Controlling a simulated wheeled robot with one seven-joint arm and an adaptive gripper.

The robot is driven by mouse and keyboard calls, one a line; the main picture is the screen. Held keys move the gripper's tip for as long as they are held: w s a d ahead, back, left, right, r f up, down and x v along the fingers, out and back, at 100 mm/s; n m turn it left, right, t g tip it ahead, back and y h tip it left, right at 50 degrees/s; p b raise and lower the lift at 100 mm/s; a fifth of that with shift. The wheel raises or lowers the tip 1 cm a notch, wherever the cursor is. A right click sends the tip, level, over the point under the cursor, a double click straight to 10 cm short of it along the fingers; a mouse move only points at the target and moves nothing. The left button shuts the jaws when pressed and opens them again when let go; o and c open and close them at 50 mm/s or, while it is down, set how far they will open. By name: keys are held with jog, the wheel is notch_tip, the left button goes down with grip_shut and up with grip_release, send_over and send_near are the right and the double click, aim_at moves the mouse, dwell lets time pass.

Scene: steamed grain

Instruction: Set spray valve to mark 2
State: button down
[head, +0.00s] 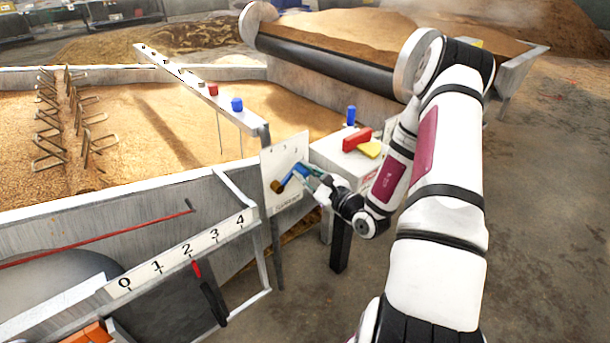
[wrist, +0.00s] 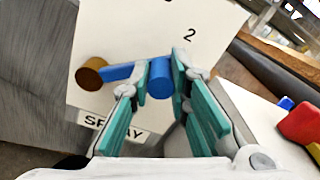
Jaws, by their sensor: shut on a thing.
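The spray valve has a brown round hub (head: 277,186) and a blue lever (head: 290,179) on a white plate (head: 290,153) with small numerals along its top. In the wrist view the hub (wrist: 90,73) is at left and the lever (wrist: 118,71) runs right to a blue knob (wrist: 161,82). My gripper (wrist: 160,72) is shut on this knob, with a teal finger on each side. A numeral 2 (wrist: 190,33) is above and right of the knob; another numeral is cut off at the top edge. In the head view the lever slants up and right from the hub; its exact mark is unclear.
A white box with a red block (head: 357,138), yellow piece (head: 369,149) and blue knob (head: 351,115) stands right of the plate. A rail (head: 190,82) with blue and red knobs crosses the grain bed. A 0–4 scale (head: 180,255) is at lower left. Floor at right is clear.

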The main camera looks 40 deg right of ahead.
jog(key=shift+a+r+n, duration=0.3)
jog(key=shift+r+n, duration=0.2)
jog(key=shift+n, duration=0.3)
jog(key=c, duration=1.5)
grip_release()
jog(key=shift+r, duration=0.1)
jog(key=shift+s+d, duration=0.1)
jog(key=shift+s, duration=0.4)
jog(key=s, duration=1.1)
jog(key=shift+f, duration=0.2)
jog(key=shift+c, duration=0.2)
